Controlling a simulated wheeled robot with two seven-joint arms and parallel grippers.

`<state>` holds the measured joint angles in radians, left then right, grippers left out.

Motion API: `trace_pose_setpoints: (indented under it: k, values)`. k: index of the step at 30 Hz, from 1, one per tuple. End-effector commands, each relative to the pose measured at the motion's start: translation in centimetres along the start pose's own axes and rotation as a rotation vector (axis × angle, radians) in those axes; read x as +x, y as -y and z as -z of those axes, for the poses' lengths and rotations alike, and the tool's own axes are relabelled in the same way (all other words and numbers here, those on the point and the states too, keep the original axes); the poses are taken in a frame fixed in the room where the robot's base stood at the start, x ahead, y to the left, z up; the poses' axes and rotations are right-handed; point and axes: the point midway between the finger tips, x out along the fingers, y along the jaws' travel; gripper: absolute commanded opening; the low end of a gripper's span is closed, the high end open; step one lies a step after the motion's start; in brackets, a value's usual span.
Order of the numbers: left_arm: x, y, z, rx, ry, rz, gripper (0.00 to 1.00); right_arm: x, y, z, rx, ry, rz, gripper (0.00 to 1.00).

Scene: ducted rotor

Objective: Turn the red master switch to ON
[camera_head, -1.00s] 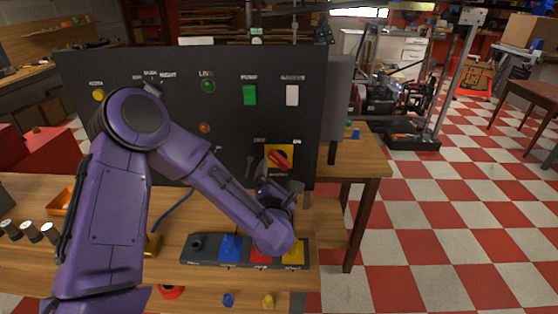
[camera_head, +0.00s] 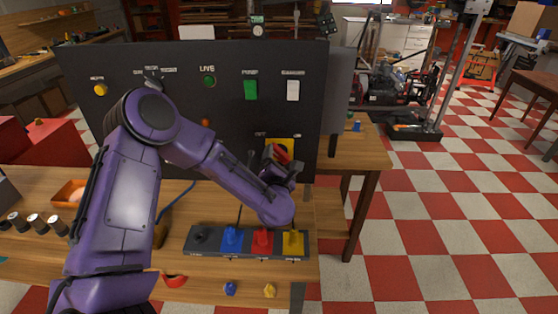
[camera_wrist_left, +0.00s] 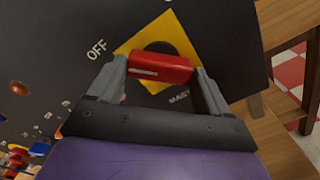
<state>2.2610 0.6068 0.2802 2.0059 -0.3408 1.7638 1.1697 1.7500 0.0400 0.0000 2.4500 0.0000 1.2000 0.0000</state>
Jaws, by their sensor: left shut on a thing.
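The red master switch (camera_wrist_left: 160,69) is a red handle on a yellow square plate (camera_wrist_left: 178,37) on the dark upright panel. In the left wrist view my left gripper (camera_wrist_left: 158,72) is shut on the red handle, one finger at each end of it. The word OFF shows to the left of the plate; the ON label cannot be made out. In the head view the switch (camera_head: 282,153) is partly hidden behind my left gripper (camera_head: 281,165). My right gripper is not in view.
The black panel (camera_head: 130,60) carries a green switch (camera_head: 250,90), a white switch (camera_head: 293,90) and lamps. A strip with blue, red and yellow pieces (camera_head: 200,240) lies on the wooden bench below my left forearm. Red and white floor (camera_head: 430,220) is open at the right.

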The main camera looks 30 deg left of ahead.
Motion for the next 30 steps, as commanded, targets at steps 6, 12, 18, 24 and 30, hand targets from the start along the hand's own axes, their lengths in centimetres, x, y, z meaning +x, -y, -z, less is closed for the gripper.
trace_pose_setpoints:
  k: [6,12,18,24,30]
  values:
    - [0.0,0.0,0.0,0.070,0.000,-0.001,0.48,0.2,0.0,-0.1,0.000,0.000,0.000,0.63]
    - [0.0,0.0,0.0,0.209,0.001,-0.002,0.48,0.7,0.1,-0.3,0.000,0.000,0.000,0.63]
    - [0.0,0.0,0.0,0.396,0.002,-0.002,0.48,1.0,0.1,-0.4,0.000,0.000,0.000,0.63]
    - [0.0,0.0,0.0,0.588,0.002,-0.002,0.48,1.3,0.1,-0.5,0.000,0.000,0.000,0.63]
    - [0.0,0.0,-0.1,0.779,0.003,-0.002,0.48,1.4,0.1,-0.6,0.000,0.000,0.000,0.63]
